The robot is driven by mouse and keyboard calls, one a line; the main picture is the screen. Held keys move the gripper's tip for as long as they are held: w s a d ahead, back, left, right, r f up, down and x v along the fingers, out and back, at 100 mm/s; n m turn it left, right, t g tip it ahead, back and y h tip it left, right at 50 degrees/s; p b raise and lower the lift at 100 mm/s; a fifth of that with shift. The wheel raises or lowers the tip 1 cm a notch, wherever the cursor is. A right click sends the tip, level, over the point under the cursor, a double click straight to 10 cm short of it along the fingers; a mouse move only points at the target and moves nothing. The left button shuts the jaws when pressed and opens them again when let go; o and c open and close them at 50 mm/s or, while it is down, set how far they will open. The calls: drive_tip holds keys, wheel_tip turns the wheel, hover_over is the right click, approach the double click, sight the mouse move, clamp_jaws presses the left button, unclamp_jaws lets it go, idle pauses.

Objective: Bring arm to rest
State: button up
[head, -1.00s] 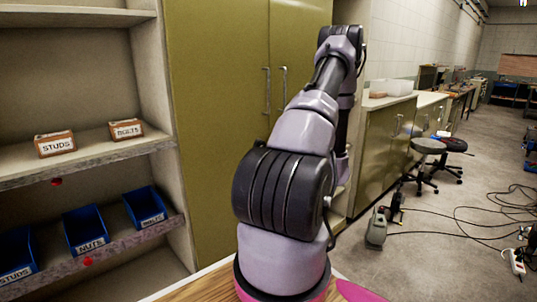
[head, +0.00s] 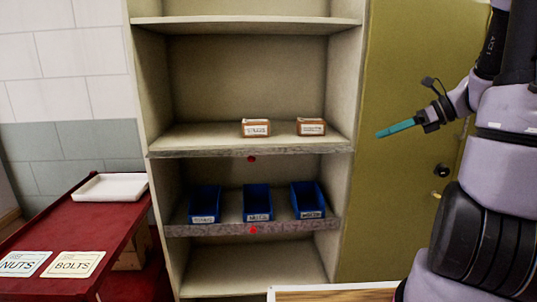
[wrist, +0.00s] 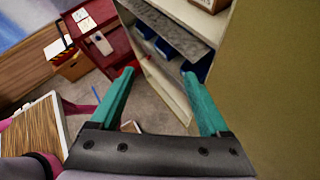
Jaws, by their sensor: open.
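My gripper (head: 397,128) shows in the head view at the right, in front of the olive cabinet door and to the right of the shelf unit. Its teal fingers point left, and no object shows at them. In the wrist view my gripper (wrist: 158,74) has its two teal fingers spread wide with nothing between them. Beyond them lie the grey floor, the shelf unit's edge and the red cart. The arm is raised and bent, apart from the shelves and cabinet as far as I can see.
The shelf unit (head: 250,142) holds two cardboard boxes (head: 256,128) above and three blue bins (head: 257,203) below. A red cart (head: 105,222) at the left carries a white tray (head: 111,187), a NUTS card (head: 22,264) and a BOLTS card (head: 74,264). The olive cabinet (head: 395,190) stands at the right.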

drive_tip(key=s+a+r+n+t+h, duration=0.1)
drive_tip(key=s+a+r+n+h, duration=0.3)
drive_tip(key=s+n, duration=0.3)
drive_tip(key=s+a+r+n+h, duration=0.4)
drive_tip(key=s+r+n, duration=0.2)
drive_tip(key=n, duration=0.9)
drive_tip(key=shift+s+a+r+t+h, duration=0.15)
drive_tip(key=shift+s+r+t+h, duration=0.2)
drive_tip(key=shift+s, duration=0.65)
